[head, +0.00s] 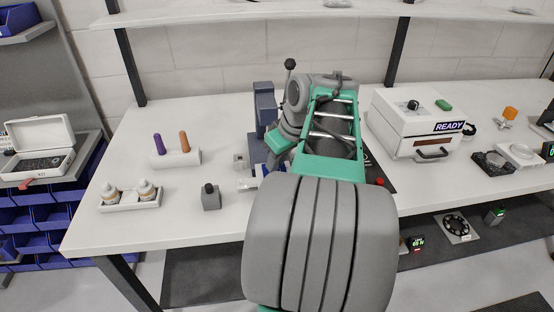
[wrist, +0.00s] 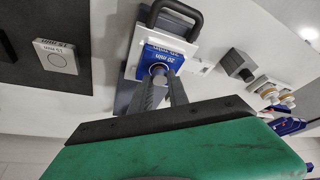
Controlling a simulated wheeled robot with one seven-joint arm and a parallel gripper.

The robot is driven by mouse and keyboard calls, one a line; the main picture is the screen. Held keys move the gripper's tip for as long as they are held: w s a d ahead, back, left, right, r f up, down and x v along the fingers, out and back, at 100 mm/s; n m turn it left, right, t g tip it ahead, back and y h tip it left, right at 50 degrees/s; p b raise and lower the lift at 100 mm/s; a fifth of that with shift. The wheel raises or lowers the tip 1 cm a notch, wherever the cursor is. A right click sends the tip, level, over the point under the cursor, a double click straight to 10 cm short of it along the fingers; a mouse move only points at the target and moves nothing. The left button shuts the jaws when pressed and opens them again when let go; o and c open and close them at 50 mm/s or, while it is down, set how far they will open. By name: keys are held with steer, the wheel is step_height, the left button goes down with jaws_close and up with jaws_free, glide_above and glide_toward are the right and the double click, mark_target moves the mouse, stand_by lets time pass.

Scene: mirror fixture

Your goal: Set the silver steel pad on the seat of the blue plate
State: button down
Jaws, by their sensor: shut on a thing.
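The blue plate (wrist: 173,52), lettered "20 min", sits on a white-edged fixture below a dark handle (wrist: 178,14) in the wrist view. My gripper (wrist: 163,78) has both fingers closed together at the plate's near edge. They are shut on a small round silver piece, the steel pad (wrist: 157,69), which overlaps the plate in this view. I cannot tell whether the pad touches the plate or is held above it. In the head view my arm hides the gripper and pad; a bit of blue (head: 263,170) shows beside the arm.
A dark blue-grey stand (head: 265,110) rises behind. A grey block with a black knob (head: 210,197), a bottle tray (head: 130,205) and a peg holder (head: 176,159) stand left. A white READY box (head: 415,125) stands right. A "15 min" tile (wrist: 57,58) lies on a dark mat.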

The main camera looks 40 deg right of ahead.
steer(key=shift+f+b, duration=0.3)
steer(key=shift+f, duration=0.15)
steer(key=c, duration=1.2)
jaws_free()
steer(key=shift+r, duration=0.1)
steer(key=p+v, duration=0.1)
steer(key=v, duration=0.6)
steer(key=shift+p, duration=0.35)
steer(key=w+a+f+p, duration=0.1)
steer(key=w+a+f, duration=0.1)
steer(key=a, duration=0.6)
steer(key=w+a+f, duration=0.1)
steer(key=w+a, duration=0.1)
steer(key=a, duration=0.7)
steer(key=shift+g, duration=0.7)
steer(key=s+a+f, duration=0.2)
steer(key=a, duration=0.1)
steer(key=s+a+f+p, duration=0.1)
steer(key=s+a+f, duration=0.1)
steer(key=a, duration=0.2)
steer(key=s+a+f, duration=0.2)
steer(key=a+f, duration=0.1)
steer(key=shift+a, duration=0.3)
